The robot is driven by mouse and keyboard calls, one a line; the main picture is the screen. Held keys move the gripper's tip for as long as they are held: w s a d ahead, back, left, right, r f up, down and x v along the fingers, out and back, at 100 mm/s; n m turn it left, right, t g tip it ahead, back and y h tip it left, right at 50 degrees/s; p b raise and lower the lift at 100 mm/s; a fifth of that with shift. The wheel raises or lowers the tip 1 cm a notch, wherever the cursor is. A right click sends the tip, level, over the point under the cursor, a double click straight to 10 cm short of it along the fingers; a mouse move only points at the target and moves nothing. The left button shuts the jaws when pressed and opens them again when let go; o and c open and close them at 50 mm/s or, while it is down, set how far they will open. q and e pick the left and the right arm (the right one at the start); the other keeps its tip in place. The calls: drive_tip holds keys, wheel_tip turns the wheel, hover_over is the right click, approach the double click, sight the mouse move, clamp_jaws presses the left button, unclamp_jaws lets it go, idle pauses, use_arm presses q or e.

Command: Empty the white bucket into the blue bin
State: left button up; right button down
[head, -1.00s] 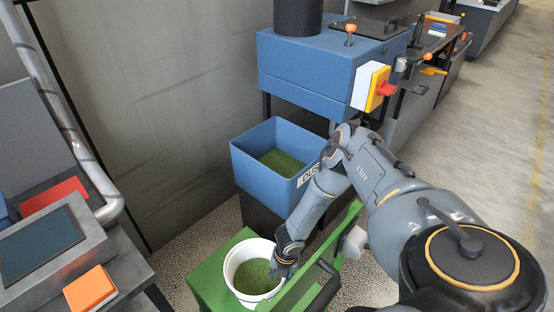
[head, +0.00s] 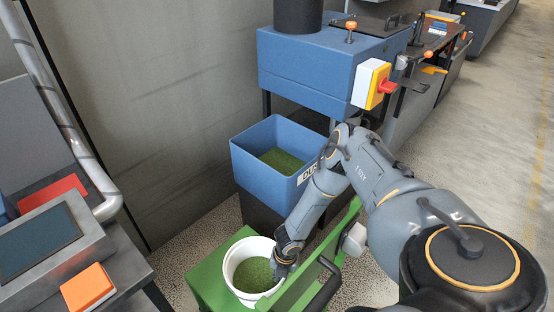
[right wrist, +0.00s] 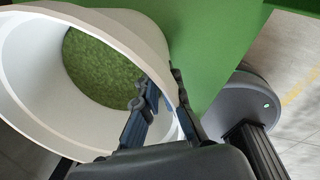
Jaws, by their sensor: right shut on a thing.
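The white bucket (head: 228,262) stands upright on a green cart (head: 211,277) at the bottom middle of the head view, with green granules (head: 254,275) inside. My right gripper (head: 279,268) is at the bucket's right rim, shut on the wall. In the right wrist view the fingers (right wrist: 165,100) straddle the rim of the bucket (right wrist: 40,100), one inside and one outside. The blue bin (head: 262,184) stands behind the cart, open at the top, with some green granules inside and a label partly hidden by my right arm. My left gripper is not in view.
A blue machine (head: 308,75) with a red and yellow switch (head: 376,86) stands above and behind the bin. A grey console (head: 50,250) with an orange block (head: 88,288) is at the left. The cart's green rail and black handle (head: 326,284) lie right of the bucket.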

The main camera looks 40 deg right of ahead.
drive_tip(key=shift+r+p, duration=2.25)
drive_tip(key=shift+r, duration=0.3)
